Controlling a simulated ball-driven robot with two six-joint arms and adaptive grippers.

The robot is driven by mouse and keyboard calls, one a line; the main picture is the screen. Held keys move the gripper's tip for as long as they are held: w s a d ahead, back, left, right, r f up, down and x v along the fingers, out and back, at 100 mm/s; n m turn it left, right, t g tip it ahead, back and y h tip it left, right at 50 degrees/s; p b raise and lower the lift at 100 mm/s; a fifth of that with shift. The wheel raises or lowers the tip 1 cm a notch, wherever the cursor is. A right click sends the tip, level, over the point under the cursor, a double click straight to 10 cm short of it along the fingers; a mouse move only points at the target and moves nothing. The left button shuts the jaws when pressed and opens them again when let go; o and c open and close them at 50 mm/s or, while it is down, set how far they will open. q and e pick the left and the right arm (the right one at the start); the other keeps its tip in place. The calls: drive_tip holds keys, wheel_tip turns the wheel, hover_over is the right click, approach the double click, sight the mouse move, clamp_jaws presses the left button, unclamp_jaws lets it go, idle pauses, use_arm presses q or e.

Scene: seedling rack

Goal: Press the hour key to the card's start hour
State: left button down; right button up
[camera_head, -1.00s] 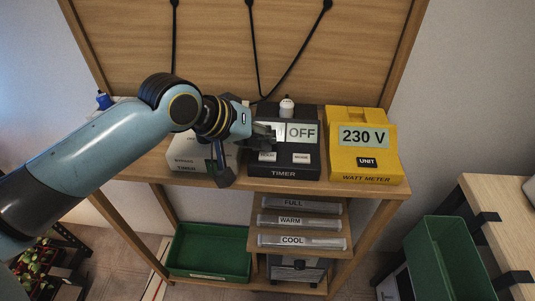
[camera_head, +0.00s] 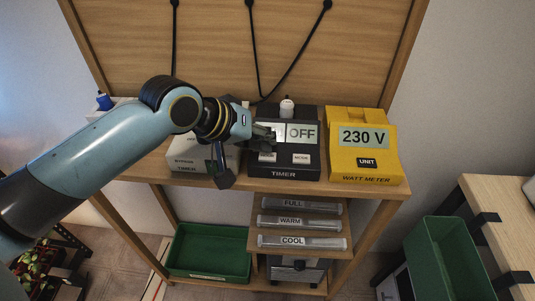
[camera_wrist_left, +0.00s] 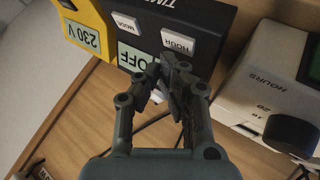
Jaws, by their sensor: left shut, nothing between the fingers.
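The black timer (camera_head: 284,174) stands on the shelf top, with OFF on its display (camera_head: 303,132). The left part of the display is covered by my gripper. Its white HOUR key (camera_head: 267,157) and MODE key (camera_head: 301,158) sit below the display. My left gripper (camera_head: 270,140) is shut and empty, over the display's left side and just above the HOUR key. In the left wrist view, the fingertips (camera_wrist_left: 163,68) are close to the display (camera_wrist_left: 133,58) and the HOUR key (camera_wrist_left: 178,42). I cannot tell whether they touch. I see no readable card with a start hour.
A yellow watt meter (camera_head: 363,163) reading 230 V stands right of the timer. A pale dial timer (camera_head: 190,166) stands left, partly behind my gripper. FULL, WARM and COOL strips (camera_head: 300,222) lie below. A green tray (camera_head: 208,275) sits on the lower shelf.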

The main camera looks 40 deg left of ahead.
sight(265, 154)
use_arm(q)
drive_tip(key=shift+f, duration=0.3)
drive_tip(key=shift+f, duration=0.3)
idle(0.7)
drive_tip(key=shift+r+p, duration=0.75)
drive_tip(key=shift+p, duration=0.3)
wheel_tip(265, 154, up, 5)
drive_tip(key=p, duration=0.6)
drive_tip(key=shift+r, duration=0.1)
idle(0.4)
